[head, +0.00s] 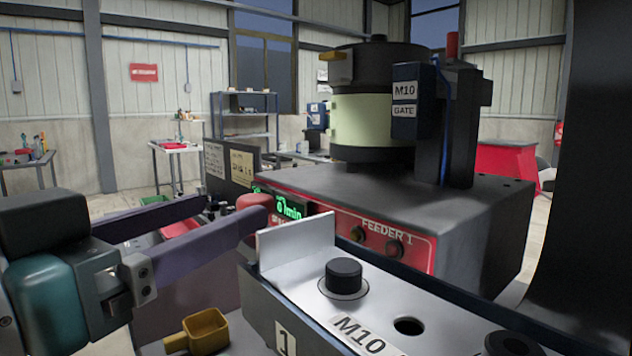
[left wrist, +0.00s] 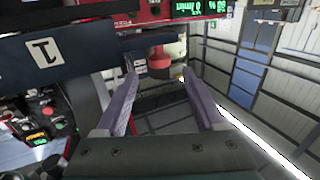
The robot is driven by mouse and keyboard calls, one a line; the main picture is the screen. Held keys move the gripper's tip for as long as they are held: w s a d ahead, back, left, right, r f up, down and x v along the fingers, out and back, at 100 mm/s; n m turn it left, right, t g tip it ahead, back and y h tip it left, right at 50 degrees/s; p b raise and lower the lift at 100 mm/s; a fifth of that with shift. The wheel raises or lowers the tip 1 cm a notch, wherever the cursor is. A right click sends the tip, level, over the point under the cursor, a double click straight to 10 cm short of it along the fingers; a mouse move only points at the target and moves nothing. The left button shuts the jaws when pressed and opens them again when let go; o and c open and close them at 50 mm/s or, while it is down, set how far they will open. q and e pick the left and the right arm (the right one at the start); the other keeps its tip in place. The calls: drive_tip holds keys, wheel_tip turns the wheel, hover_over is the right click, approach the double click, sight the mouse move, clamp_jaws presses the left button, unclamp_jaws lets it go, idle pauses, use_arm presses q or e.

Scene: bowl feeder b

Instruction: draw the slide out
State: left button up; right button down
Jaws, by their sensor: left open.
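In the left wrist view the open fingers (left wrist: 159,76) point toward a red knob (left wrist: 159,62), and the rail's label 1 (left wrist: 44,48) is at left. My right gripper does not show.
The red-fronted feeder box (head: 440,215) with a bowl (head: 368,110) and M10 gate unit (head: 405,100) stands behind the rail. The red knob (head: 256,202) is by the fingertips. A yellow scoop-like thing (head: 206,329) is below the gripper.

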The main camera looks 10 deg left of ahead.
sight(265, 195)
use_arm(q)
drive_tip(key=x, duration=0.9)
drive_tip(key=shift+w, duration=0.1)
clamp_jaws()
idle(0.4)
idle(0.8)
